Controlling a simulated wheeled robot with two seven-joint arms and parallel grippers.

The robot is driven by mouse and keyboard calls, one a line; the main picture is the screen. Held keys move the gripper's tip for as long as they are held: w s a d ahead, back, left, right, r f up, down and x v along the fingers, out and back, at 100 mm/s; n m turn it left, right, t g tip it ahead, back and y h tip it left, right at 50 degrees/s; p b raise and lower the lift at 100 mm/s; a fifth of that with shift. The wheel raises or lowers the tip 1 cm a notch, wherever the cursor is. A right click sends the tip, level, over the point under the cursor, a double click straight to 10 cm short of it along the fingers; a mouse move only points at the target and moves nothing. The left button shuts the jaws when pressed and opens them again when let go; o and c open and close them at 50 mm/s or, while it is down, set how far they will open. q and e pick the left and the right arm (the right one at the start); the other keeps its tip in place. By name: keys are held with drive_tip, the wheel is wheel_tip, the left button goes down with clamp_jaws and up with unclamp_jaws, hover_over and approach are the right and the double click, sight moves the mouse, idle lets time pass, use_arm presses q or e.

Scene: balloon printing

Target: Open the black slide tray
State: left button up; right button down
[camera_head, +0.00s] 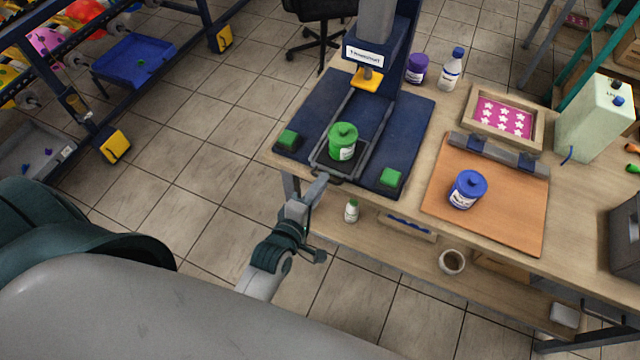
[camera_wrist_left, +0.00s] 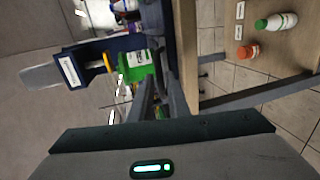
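The black slide tray (camera_head: 319,164) sits low at the front of the press's dark blue base (camera_head: 290,115), with rails running back under the press head. A green lidded jar (camera_head: 343,142) stands on the tray and also shows in the left wrist view (camera_wrist_left: 136,68). A dark handle (camera_head: 325,179) shows at the tray's front edge. My left gripper (camera_head: 319,187) is right at this handle, in front of the table edge. In the left wrist view its dark fingers (camera_wrist_left: 158,85) point toward the tray. Whether they are closed on the handle is hidden. My right gripper is not in view.
Green blocks (camera_head: 391,177) sit on the base's front corners. A blue-lidded jar (camera_head: 467,190) stands on an orange board (camera_head: 515,215) to the right. A purple jar (camera_head: 416,68) and a bottle (camera_head: 451,69) stand behind. A lower shelf holds small items.

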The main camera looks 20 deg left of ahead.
use_arm(q)
drive_tip(key=shift+s, duration=0.1)
drive_tip(key=b+v, duration=0.4)
drive_tip(key=v, duration=1.3)
drive_tip(key=shift+s, duration=0.1)
drive_tip(key=s+d+f+m+g, duration=0.1)
drive_tip(key=s+f+m+g, duration=0.25)
drive_tip(key=f, duration=0.95)
drive_tip(key=s+d+f+m+g+h, duration=0.15)
drive_tip(key=f+m, duration=0.25)
drive_tip(key=f, duration=0.8)
drive_tip(key=s+d+f+m+g, duration=0.1)
drive_tip(key=s+f+m+g, duration=0.2)
drive_tip(key=f, duration=1)
drive_tip(key=s+a+f+m+g+y, duration=0.1)
drive_tip(key=s+a+f+m+g, duration=0.2)
drive_tip(key=s+f, duration=0.5)
drive_tip(key=s+a+f+m+g+y, duration=0.1)
drive_tip(key=s+a+f+m+g, duration=0.2)
drive_tip(key=s+a+f+m, duration=0.3)
drive_tip(key=s+f, duration=0.3)
drive_tip(key=s, duration=0.1)
drive_tip(key=shift+f+m+g, duration=0.2)
drive_tip(key=shift+m+g, duration=0.1)
drive_tip(key=shift+m, duration=0.05)
